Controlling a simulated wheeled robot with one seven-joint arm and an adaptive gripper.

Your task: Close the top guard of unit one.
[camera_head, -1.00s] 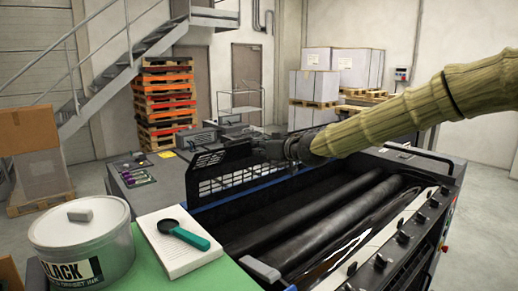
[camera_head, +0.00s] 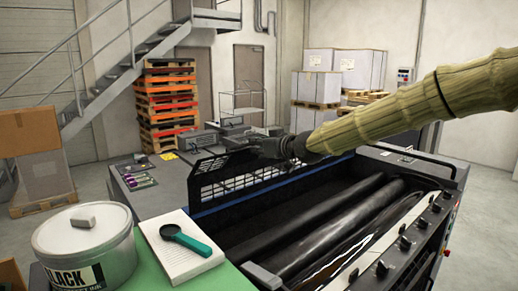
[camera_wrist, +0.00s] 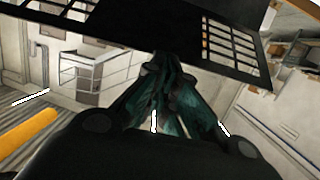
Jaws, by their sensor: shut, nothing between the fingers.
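The top guard (camera_head: 236,166) is a black panel with grid windows. It stands raised along the far edge of the ink unit (camera_head: 330,215), whose dark rollers lie uncovered in front of it. My gripper (camera_head: 262,146) is at the upper edge of the guard, near its middle. In the wrist view the guard (camera_wrist: 130,28) spans the top of the picture, and the shut, empty fingers (camera_wrist: 165,72) reach its lower border there. I cannot tell whether they touch it. My arm hides part of the guard's right end in the head view.
A tin of black ink (camera_head: 88,245), a white pad (camera_head: 180,250) and a green-handled magnifier (camera_head: 187,239) sit on a green surface at the front left. A row of black knobs (camera_head: 405,243) lines the unit's right edge. Stacked pallets (camera_head: 167,105) stand far behind.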

